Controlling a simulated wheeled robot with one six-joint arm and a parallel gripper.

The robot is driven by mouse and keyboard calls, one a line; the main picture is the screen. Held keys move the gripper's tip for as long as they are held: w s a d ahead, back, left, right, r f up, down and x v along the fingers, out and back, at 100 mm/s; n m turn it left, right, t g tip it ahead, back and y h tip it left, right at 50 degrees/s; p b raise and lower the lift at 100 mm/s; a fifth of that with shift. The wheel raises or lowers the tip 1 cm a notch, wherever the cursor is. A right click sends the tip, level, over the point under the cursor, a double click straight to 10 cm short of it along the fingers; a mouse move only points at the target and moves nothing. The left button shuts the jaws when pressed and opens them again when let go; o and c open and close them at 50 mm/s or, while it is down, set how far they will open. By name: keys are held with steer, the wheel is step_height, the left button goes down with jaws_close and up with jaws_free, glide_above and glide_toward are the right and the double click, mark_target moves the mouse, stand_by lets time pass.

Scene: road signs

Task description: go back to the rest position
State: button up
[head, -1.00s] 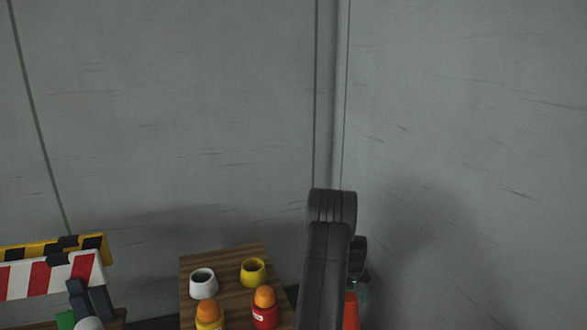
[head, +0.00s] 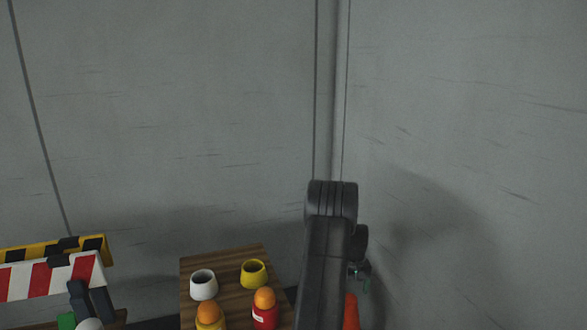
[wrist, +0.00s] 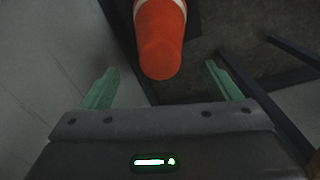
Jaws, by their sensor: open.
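My gripper (wrist: 163,85) is open in the wrist view, with its two green fingers spread apart and nothing between their tips. An orange cone with a white band (wrist: 160,42) shows beyond the fingers, apart from them as far as I can tell. In the head view my dark arm stands up right of the middle. Part of my gripper shows small at its right side (head: 364,280), and a piece of the orange cone (head: 351,311) shows below it. The rest of the cone is hidden by my arm or cut off by the frame.
A wooden table (head: 228,262) left of my arm bears a white cup (head: 204,285), a yellow cup (head: 253,273), a yellow item with orange top (head: 210,318) and a red one (head: 265,313). Striped barriers (head: 50,278) stand at far left. Grey walls (head: 170,120) close the back and right.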

step_height(320, 180, down, 6)
steer(key=shift+f, duration=0.15)
step_height(320, 180, up, 16)
steer(key=p, duration=1)
steer(key=shift+f, duration=0.2)
